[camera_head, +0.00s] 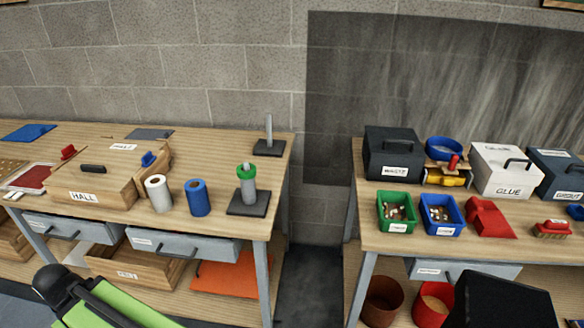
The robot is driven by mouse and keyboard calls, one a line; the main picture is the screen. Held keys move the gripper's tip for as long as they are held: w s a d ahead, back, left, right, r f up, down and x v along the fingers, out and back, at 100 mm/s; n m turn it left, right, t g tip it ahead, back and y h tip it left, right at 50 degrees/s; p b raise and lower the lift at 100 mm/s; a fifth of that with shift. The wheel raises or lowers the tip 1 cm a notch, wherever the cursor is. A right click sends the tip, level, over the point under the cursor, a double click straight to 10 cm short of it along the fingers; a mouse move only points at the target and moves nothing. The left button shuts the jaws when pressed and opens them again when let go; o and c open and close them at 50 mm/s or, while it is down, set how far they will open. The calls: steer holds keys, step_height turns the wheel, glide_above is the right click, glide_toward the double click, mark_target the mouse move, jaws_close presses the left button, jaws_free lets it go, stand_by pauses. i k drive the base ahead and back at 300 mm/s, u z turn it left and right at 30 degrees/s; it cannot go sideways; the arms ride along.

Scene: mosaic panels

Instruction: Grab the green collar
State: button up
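The green collar (246,171) is a short green ring in the head view, near the right end of the left workbench. It sits around the upper part of an upright grey post (248,191) on a black square base (249,203). A light pin tip shows above the ring. A green and black part of my arm shows at the bottom left, in front of the left bench and well apart from the collar. My gripper's fingers are not in view.
A blue roll (198,198) and a white roll (159,194) stand just left of the post. A second stand with a bare pin (269,136) is behind it. The HALL box (90,196) is further left. A floor gap separates the right bench (400,243).

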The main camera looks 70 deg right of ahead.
mark_target(242, 175)
steer(key=z, duration=0.05)
steer(key=i, duration=1)
steer(key=z, duration=0.1)
